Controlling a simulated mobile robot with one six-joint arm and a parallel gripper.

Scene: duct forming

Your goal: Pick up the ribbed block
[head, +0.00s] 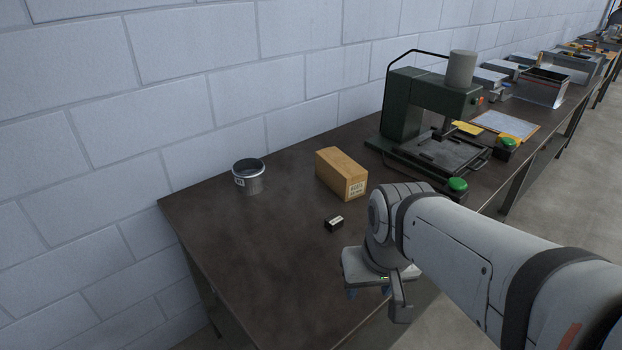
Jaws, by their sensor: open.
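A small dark block (334,223) with a pale marked face lies on the dark table, in front of the cardboard box. It is the likeliest ribbed block, but it is too small here to make out ribs. My gripper (369,291) is open and points down near the table's front edge, to the right of and nearer than the block. It is apart from the block, and nothing shows between its blue-tipped fingers. My wrist hides part of the table behind it.
The cardboard box (341,175) stands just behind the block. A metal can (248,177) is at the back left, near the block wall (180,90). A green press (425,115) with green buttons stands to the right. The table's left front (260,270) is clear.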

